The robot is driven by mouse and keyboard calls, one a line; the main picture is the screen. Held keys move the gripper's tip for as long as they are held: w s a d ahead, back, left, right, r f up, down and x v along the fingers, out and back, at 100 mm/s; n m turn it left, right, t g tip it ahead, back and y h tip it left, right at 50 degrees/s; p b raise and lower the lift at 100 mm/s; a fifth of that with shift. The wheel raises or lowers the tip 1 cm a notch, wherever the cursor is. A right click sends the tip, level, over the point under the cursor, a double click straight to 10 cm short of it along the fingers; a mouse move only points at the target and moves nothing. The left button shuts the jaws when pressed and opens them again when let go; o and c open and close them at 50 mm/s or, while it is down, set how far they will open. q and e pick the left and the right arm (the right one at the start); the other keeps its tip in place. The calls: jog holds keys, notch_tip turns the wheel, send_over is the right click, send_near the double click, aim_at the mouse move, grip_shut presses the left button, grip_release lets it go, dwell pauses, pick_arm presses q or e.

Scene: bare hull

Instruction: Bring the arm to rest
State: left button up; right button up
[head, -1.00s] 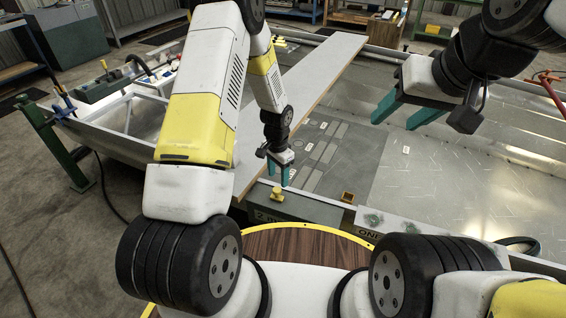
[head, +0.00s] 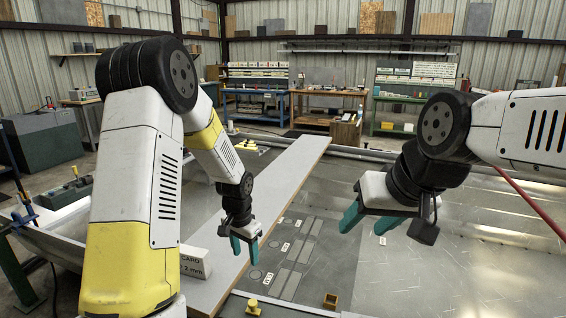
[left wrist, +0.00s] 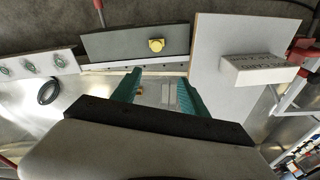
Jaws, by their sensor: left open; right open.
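My left gripper (head: 245,248) hangs open and empty beside the right edge of the long grey plank in the head view, teal fingers pointing down. Its fingers (left wrist: 160,92) also show apart in the left wrist view, with nothing between them but the surface beyond. My right gripper (head: 365,222) is open and empty above the metal floor at the right, teal fingers pointing down to the left.
A long grey plank (head: 285,165) runs across the hull. A white labelled block (head: 196,264) sits at its near left; it also shows in the left wrist view (left wrist: 258,69). A yellow knob (head: 253,306) is at the front. Workbenches stand behind.

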pick_arm(q)
jog(key=s+a+r+n+t, duration=0.1)
jog(key=s+r+n, duration=0.1)
jog(key=s+r, duration=0.5)
jog(key=s+a+r+n+t, duration=0.1)
jog(key=s+r, duration=0.1)
jog(key=r, duration=1)
jog(key=s+r+n+t+h, duration=0.1)
jog(key=s+r+n+t, duration=0.1)
jog(key=s+r, duration=0.5)
jog(key=s+n, duration=0.1)
jog(key=s, duration=0.5)
jog(key=shift+s+a+r+t+h, duration=0.15)
jog(key=shift+s+a+t+h, duration=0.1)
jog(key=shift+s+t+h, duration=0.15)
